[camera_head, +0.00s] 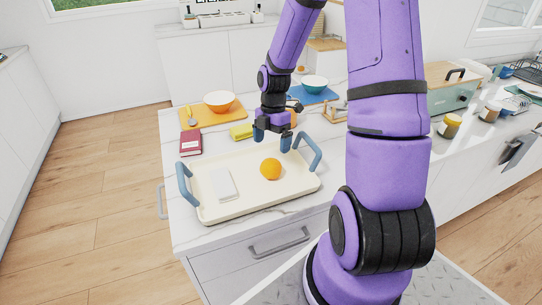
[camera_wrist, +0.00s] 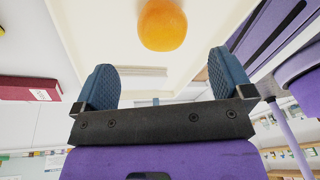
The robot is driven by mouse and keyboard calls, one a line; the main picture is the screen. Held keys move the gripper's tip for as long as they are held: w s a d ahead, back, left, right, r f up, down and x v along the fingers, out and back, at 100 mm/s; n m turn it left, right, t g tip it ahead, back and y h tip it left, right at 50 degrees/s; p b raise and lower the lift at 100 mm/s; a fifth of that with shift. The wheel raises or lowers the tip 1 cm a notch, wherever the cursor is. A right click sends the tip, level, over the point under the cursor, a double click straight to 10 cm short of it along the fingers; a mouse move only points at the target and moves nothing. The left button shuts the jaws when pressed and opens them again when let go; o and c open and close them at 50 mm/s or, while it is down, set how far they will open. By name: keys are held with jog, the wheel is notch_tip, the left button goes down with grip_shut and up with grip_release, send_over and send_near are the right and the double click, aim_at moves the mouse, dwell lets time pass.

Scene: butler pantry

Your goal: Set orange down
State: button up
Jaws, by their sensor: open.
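The orange (camera_head: 270,168) rests on the cream tray (camera_head: 235,209), right of the tray's middle. It also shows at the top of the wrist view (camera_wrist: 163,25), beyond the fingertips. My gripper (camera_head: 272,143) is above the far side of the tray, behind the orange in the head view. Its two blue fingers are spread apart in the wrist view (camera_wrist: 160,85) with nothing between them. The orange is clear of both fingers.
A white flat item (camera_head: 223,184) lies on the tray's left part. The tray has blue handles (camera_head: 184,184) at its ends. A teal bowl (camera_head: 314,84) stands farther back.

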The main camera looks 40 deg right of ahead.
jog(key=a+v, duration=0.1)
jog(key=v, duration=0.2)
notch_tip(320, 180, up, 10)
jog(key=m+t+h, duration=0.1)
jog(key=m+h, duration=0.1)
jog(key=m, duration=0.3)
send_over(267, 164)
jog(key=s+a+r+m+t, duration=0.2)
jog(key=s+a+r+m, duration=0.25)
jog(key=r, duration=0.35)
jog(key=s+a+r+m+t, duration=0.4)
jog(key=s+r+m, duration=0.4)
jog(key=s, duration=0.5)
jog(key=shift+s+m, duration=0.2)
jog(key=shift+m, duration=1.05)
jog(key=shift+r, duration=0.1)
